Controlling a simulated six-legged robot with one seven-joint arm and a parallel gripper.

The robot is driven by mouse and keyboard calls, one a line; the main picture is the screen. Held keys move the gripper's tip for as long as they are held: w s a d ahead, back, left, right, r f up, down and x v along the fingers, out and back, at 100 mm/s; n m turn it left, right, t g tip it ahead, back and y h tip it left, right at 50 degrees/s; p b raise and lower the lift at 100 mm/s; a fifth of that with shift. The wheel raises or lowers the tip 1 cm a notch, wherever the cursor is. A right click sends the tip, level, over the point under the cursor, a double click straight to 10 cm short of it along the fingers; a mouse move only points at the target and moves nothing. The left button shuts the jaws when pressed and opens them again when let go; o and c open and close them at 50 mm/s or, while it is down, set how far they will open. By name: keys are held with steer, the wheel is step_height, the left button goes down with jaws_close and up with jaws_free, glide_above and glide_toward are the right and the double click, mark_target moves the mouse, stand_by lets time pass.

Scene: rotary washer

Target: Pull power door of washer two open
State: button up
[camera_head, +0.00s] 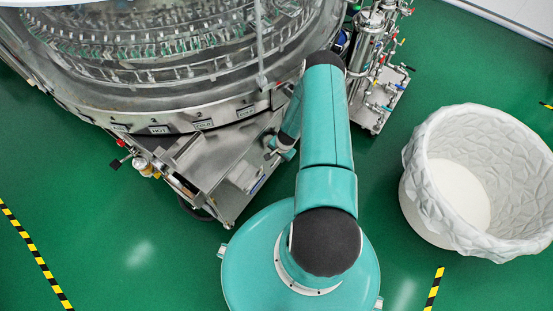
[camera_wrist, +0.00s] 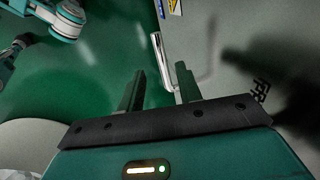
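The washer (camera_head: 165,105) is a large round steel and glass machine at the upper left of the head view. Steel panels (camera_head: 205,165) stand below its rim, near my arm. In the wrist view a grey door-like panel (camera_wrist: 225,30) fills the right side, with a bright metal handle (camera_wrist: 181,72) by its left edge. My gripper (camera_wrist: 160,80) is open, its two fingers apart and pointing toward the panel edge. The right finger overlaps the handle's lower part; I cannot tell whether they touch. In the head view my arm hides most of the gripper.
A white lined round bin (camera_head: 425,200) stands on the right. Steel pipework with valves (camera_head: 375,60) stands behind my arm. The green floor (camera_head: 120,240) is clear at the lower left, with yellow-black tape (camera_head: 35,255) on it.

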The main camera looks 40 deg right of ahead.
mark_target(276, 161)
steer(key=shift+w+a+f, duration=0.1)
steer(key=shift+w+f, duration=0.15)
steer(key=shift+f, duration=0.9)
steer(key=shift+w+a+f, duration=0.1)
steer(key=shift+w+f, duration=0.15)
steer(key=shift+f, duration=0.9)
steer(key=shift+c, duration=0.2)
jaws_close()
